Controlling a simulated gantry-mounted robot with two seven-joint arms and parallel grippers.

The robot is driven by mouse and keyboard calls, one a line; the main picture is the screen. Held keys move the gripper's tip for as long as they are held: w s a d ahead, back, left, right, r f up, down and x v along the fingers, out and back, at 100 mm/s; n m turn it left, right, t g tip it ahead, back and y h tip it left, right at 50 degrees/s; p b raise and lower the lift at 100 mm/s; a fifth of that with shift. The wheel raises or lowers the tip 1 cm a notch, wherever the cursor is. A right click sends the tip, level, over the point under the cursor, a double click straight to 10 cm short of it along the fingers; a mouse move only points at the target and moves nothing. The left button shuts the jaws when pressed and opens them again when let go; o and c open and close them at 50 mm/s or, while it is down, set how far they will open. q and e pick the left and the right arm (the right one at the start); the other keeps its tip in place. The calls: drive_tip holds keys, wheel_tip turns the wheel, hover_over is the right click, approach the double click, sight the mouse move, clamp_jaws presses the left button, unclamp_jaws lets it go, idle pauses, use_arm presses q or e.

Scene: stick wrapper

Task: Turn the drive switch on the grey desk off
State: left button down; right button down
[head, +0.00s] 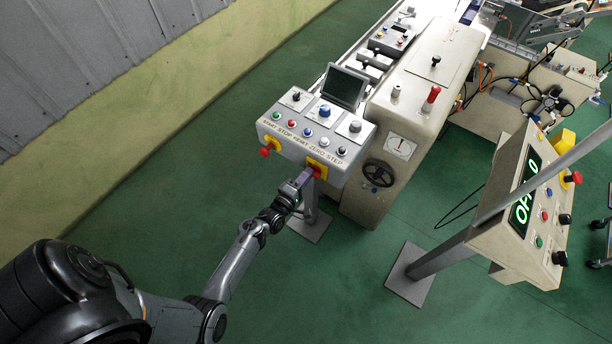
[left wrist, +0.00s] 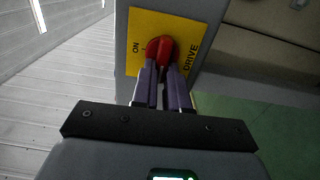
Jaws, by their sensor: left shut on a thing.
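The drive switch (head: 319,165) is a red knob on a yellow plate, on the front face of the grey desk (head: 267,130). In the left wrist view, the red knob (left wrist: 161,48) sits on the yellow plate marked ON at left and DRIVE at right. My left gripper (head: 306,179) reaches the switch from below in the head view. Its two fingers (left wrist: 163,78) are shut on the lower part of the red knob and hide some of it. My right gripper is not in view.
A red emergency button (head: 268,149) is left of the switch on the same face. A handwheel (head: 379,173) is on the beige machine at right. A beige console (head: 510,205) stands on a grey post further right. Green floor lies open around the desk.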

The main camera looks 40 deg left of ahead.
use_arm(q)
drive_tip(key=c, duration=1.1)
unclamp_jaws()
drive_tip(key=shift+c, duration=0.2)
drive_tip(key=shift+s, duration=0.1)
drive_tip(key=s+d+p, duration=0.1)
drive_tip(key=s+p, duration=0.4)
drive_tip(key=s, duration=0.5)
drive_tip(key=shift+s+d, duration=0.25)
